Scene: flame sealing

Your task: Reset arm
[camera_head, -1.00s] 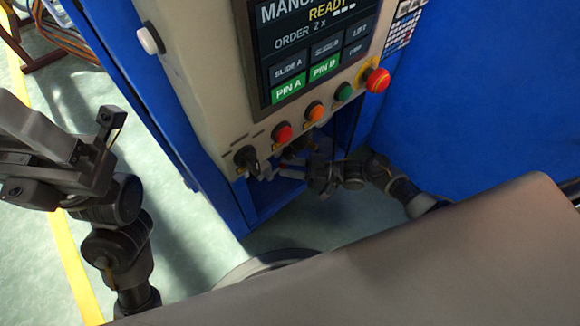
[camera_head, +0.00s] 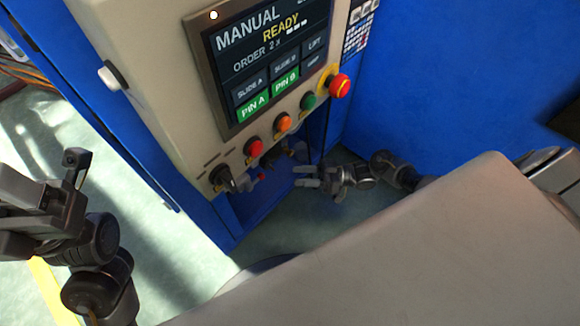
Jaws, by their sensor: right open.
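My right gripper (camera_head: 312,177) is open and empty. It is in front of the blue cabinet's lower opening, below the row of buttons and apart from them. My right arm reaches it from the right, partly behind my own pale body panel. My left gripper (camera_head: 48,180) is at the left edge, partly cut off, with nothing seen in it. Its finger gap is not clear. The control panel screen (camera_head: 265,60) reads MANUAL, READY, with PIN A and PIN B in green.
Below the screen are a black rotary switch (camera_head: 222,179), a red button (camera_head: 253,147), an orange button (camera_head: 283,122), a green button (camera_head: 308,101) and a red emergency stop (camera_head: 339,86). The blue cabinet wall (camera_head: 440,75) stands close behind.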

